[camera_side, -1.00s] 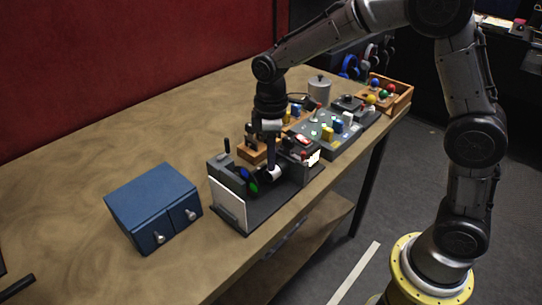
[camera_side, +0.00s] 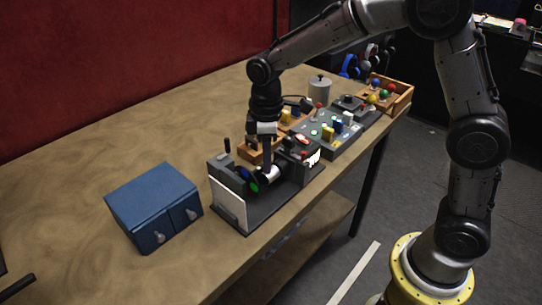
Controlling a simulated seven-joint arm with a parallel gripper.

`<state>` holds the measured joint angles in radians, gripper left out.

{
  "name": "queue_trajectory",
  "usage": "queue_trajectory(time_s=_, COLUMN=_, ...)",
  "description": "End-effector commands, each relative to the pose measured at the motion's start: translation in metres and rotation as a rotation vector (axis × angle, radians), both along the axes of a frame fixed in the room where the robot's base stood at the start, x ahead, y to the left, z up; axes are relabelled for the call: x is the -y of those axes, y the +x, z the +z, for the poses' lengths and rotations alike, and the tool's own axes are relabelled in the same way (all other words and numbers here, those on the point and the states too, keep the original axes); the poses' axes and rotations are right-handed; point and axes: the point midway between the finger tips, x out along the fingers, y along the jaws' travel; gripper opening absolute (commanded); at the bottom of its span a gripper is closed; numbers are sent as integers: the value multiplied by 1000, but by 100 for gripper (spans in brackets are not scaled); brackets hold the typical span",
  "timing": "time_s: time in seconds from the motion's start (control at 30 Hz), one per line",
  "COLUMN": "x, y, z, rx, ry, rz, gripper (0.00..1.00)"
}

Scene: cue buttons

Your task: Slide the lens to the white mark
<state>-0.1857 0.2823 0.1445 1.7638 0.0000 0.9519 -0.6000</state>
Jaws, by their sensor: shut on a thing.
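The optical bench (camera_side: 262,212) is a dark grey base near the table's front edge, with a white screen (camera_side: 228,205) upright at its left end. My gripper (camera_side: 267,168) reaches down over the bench and is shut on the lens (camera_side: 269,174), a dark mount with a pale part facing the front. Blue and green discs (camera_side: 252,187) stand just left of the lens. A glowing white patch (camera_side: 314,158) shows at the bench's right end. I cannot make out a white mark on the rail; the fingertips are small and partly hidden.
A blue cabinet (camera_side: 153,206) with two knobs stands to the left. A grey button panel (camera_side: 329,134), a grey canister (camera_side: 319,89) and a wooden tray of coloured balls (camera_side: 397,97) stand to the right. The table's left rear is clear.

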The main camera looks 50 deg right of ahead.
Motion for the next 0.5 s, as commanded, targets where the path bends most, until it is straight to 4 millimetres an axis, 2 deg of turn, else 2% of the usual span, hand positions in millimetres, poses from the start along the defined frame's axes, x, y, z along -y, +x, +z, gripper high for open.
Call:
queue_trajectory(time_s=0.2, x=-1, y=0, z=1, rx=3, ry=0, rz=-1, gripper=0)
queue_trajectory(time_s=0.23, x=-1, y=0, z=1, rx=3, ry=0, rz=-1, gripper=17)
queue_trajectory(time_s=0.4, x=-1, y=0, z=1, rx=2, ry=1, rz=-1, gripper=46)
queue_trajectory(time_s=0.5, x=-1, y=0, z=1, rx=1, ry=0, rz=-1, gripper=46)
